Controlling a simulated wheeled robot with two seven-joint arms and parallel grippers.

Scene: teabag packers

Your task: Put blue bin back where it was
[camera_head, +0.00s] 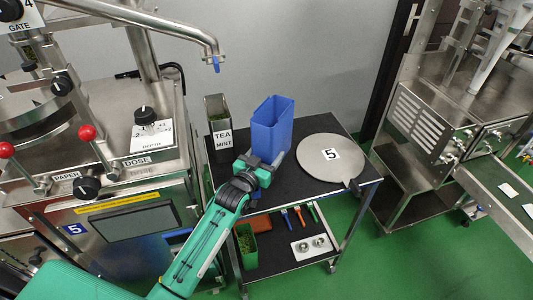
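My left gripper (266,164), at the end of the green arm from the lower left, is at the bin's lower front side. It appears to touch the bin. Its fingers are partly hidden against the bin, so I cannot tell whether they are closed on it. I cannot tell whether the bin rests fully on the cart. My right gripper is not in view.
The TEA MINT container (218,121) stands left of the bin. The round plate (331,158) lies to the right. The cart's lower shelf (277,258) holds a green bin (246,247) and small tools. Machines stand left (135,190) and right (430,125); a spout (200,33) hangs above.

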